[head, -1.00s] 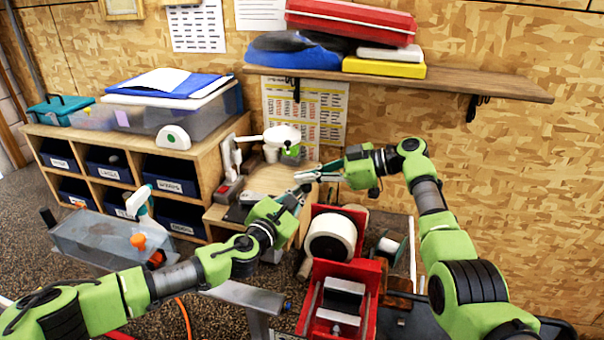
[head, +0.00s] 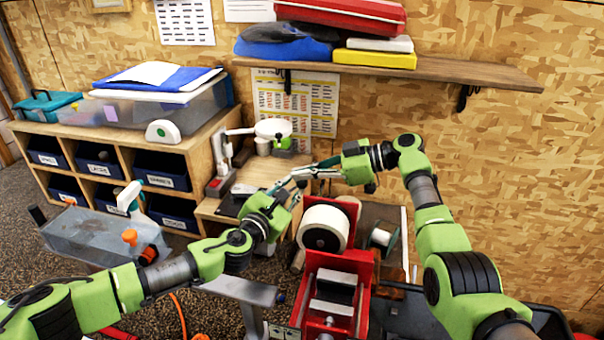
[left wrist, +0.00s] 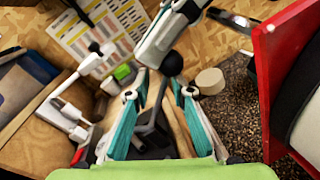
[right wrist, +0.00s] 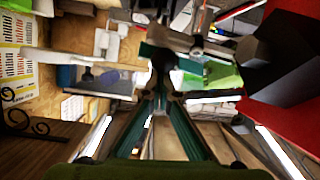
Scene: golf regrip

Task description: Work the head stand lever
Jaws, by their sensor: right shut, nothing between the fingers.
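In the left wrist view a dark lever with a round black knob (left wrist: 172,63) rises from a dark base (left wrist: 152,142). Its shaft stands between the two teal fingers of my left gripper (left wrist: 160,94), which is open. I cannot tell whether either finger touches it. My right gripper (head: 300,173) is shut and empty, reaching in from the right close above my left gripper (head: 290,190) in the head view. It also shows near the knob at the top of the left wrist view. In the head view the grippers hide the lever.
A red machine with a white wheel (head: 323,228) stands just right of the grippers. A white clamp-like device (head: 230,160) stands on the low wooden bench to the left. A wall shelf (head: 490,76) runs behind, and a clear tank (head: 95,238) sits at left.

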